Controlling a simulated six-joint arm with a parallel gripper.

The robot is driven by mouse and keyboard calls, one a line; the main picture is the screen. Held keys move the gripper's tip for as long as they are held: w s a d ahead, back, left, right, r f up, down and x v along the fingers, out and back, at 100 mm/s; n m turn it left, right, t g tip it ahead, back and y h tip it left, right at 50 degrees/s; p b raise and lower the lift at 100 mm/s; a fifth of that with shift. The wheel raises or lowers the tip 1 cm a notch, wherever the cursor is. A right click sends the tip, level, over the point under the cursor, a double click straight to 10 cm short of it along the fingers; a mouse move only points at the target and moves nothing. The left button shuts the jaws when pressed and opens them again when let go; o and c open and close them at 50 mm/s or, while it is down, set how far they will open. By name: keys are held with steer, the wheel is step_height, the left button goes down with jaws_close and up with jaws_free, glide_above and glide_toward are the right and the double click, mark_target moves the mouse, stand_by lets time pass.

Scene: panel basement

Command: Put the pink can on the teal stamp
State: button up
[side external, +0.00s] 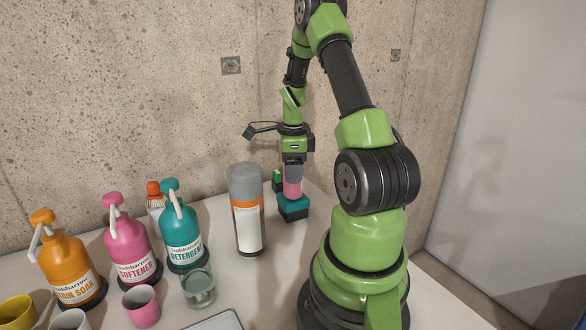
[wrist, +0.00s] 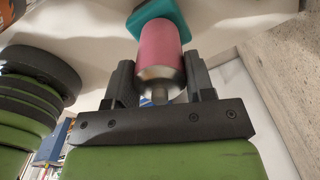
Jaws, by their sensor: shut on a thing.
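The pink can (side external: 292,188) is upright between the fingers of my gripper (side external: 293,172) in the side view. The teal stamp (side external: 293,208) is directly below the can, and the can's lower end meets its top or is very close to it. In the wrist view the pink can (wrist: 159,48) sits between the two dark fingers of my gripper (wrist: 160,82), with its silver end toward the camera. The teal stamp (wrist: 172,14) shows behind the can's far end. My gripper is shut on the can. The fingers hide part of the can in the side view.
A tall grey-topped canister (side external: 247,212) stands just left of the stamp. A green object (side external: 278,180) is close behind the can. Orange (side external: 66,268), pink (side external: 130,250) and teal (side external: 181,232) pump bottles, a glass (side external: 198,290) and cups fill the left. The concrete wall is behind.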

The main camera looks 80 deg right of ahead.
steer(key=shift+f, duration=0.15)
steer(key=o, duration=1)
steer(key=shift+c, duration=0.2)
